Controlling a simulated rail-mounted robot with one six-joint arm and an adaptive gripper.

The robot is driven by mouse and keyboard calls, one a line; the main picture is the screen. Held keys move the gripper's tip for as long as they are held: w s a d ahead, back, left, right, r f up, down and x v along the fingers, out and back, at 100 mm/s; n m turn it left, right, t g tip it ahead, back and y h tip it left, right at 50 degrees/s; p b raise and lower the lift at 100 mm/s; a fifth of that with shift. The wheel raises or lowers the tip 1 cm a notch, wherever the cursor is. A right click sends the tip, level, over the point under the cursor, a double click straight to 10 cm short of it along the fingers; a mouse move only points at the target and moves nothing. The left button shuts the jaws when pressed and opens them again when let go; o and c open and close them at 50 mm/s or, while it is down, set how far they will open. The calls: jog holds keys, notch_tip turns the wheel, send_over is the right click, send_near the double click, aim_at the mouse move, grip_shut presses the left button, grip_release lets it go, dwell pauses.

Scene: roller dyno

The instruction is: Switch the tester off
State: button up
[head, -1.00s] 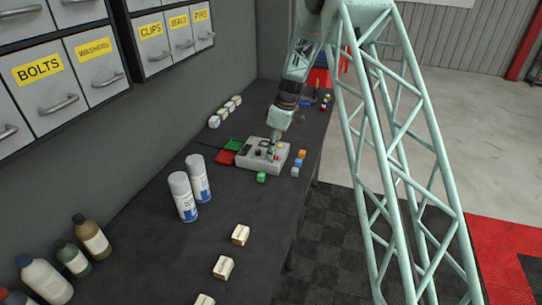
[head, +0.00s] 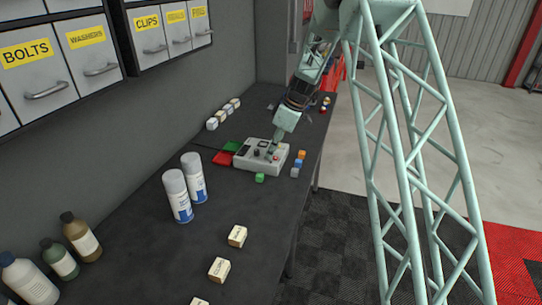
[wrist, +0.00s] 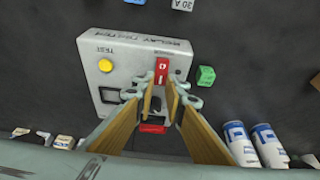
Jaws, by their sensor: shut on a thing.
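The tester (head: 245,162) is a pale box on the dark bench. In the wrist view the tester (wrist: 88,35) shows a yellow TEST button (wrist: 105,66), a dark window and a red switch plate (wrist: 161,68) with white O and I marks. My gripper (head: 273,152) reaches down onto its top. In the wrist view my gripper's fingertips (wrist: 161,92) close on the switch at the red plate. The fingers hide part of the switch, so its position cannot be told.
A green cube (head: 260,178) lies in front of the tester, with orange and blue cubes (head: 298,163) to its right. Two spray cans (head: 177,195) stand nearer, with several small boxes (head: 219,269) farther forward. Drawers hang above the bench.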

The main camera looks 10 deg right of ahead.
jog(key=shift+s+f+b, duration=0.1)
jog(key=shift+s+b, duration=0.05)
jog(key=shift+b, duration=0.4)
jog(key=o, duration=0.7)
jog(key=shift+o, duration=0.7)
jog(key=v, duration=1.2)
jog(key=shift+d, duration=0.2)
